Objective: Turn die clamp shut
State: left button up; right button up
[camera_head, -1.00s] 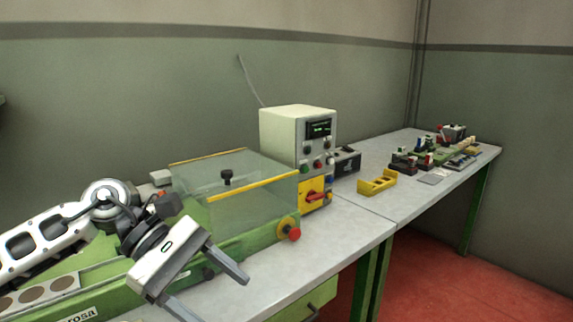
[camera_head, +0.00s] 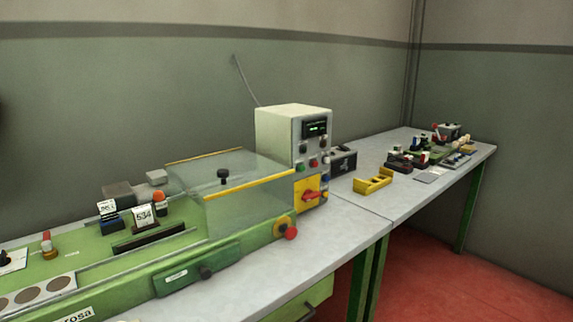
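A green machine (camera_head: 130,272) stands on the grey bench at the left, with a clear, yellow-edged guard (camera_head: 245,205) over its right part. A black knob (camera_head: 223,174) sits on top of the guard. At the machine's left part are a small red-topped fitting (camera_head: 47,245) and a black knob on a white plate (camera_head: 10,260). An orange-topped knob (camera_head: 159,199) stands near two number cards, one reading 534 (camera_head: 144,216). I cannot tell which of these parts is the die clamp. Neither of my grippers is in view.
A cream control box (camera_head: 292,135) with a red switch on a yellow plate (camera_head: 310,195) stands behind the guard. A red button (camera_head: 290,233) is at the machine's right end. A yellow holder (camera_head: 373,181) lies on the right bench. The bench front is clear.

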aim_at(47, 246)
jog(key=u, duration=1.55)
